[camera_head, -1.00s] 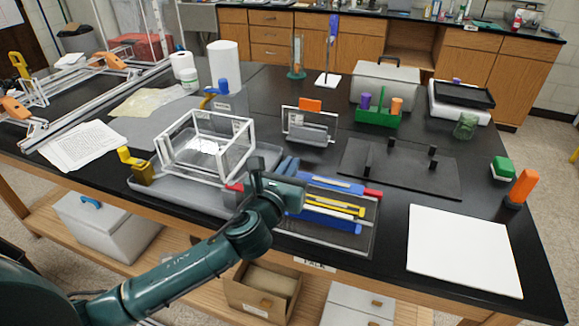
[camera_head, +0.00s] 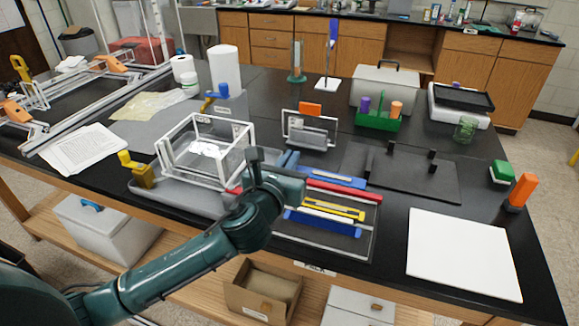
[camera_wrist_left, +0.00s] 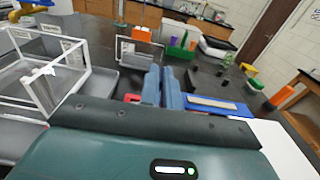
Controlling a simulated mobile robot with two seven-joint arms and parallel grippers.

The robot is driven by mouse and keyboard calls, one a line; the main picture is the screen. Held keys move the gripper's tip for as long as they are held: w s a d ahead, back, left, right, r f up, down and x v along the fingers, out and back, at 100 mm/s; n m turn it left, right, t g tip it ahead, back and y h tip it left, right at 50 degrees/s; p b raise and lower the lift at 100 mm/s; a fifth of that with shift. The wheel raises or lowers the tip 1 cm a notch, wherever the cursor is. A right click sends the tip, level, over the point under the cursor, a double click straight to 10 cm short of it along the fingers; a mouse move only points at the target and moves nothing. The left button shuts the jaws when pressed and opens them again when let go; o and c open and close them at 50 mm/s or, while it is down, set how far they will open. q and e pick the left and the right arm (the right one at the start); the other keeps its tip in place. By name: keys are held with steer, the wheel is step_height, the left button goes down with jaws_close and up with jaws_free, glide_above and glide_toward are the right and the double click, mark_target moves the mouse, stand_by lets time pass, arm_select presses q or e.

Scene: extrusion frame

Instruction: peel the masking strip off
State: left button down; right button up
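My left gripper (camera_head: 288,160) is above the bench between the clear box frame and the tool tray, pointing away from me. In the left wrist view its two blue fingers (camera_wrist_left: 161,88) lie side by side with almost no gap, and nothing shows between them. The white-edged clear box frame (camera_head: 205,150) stands on a grey tray to the left of the gripper, apart from it. I cannot tell for certain whether this is the masking strip. My right gripper is not in view.
The tool tray (camera_head: 373,225) holds blue, red and yellow tools right of my wrist. A small framed stand (camera_head: 309,128) with an orange block is behind the gripper. A dark plate with posts (camera_head: 420,180) and a white sheet (camera_head: 463,252) lie to the right.

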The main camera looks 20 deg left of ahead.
arm_select(q)
step_height(320, 180, up, 6)
steer(key=shift+f, duration=0.15)
stand_by(0.5)
steer(key=shift+f, duration=0.1)
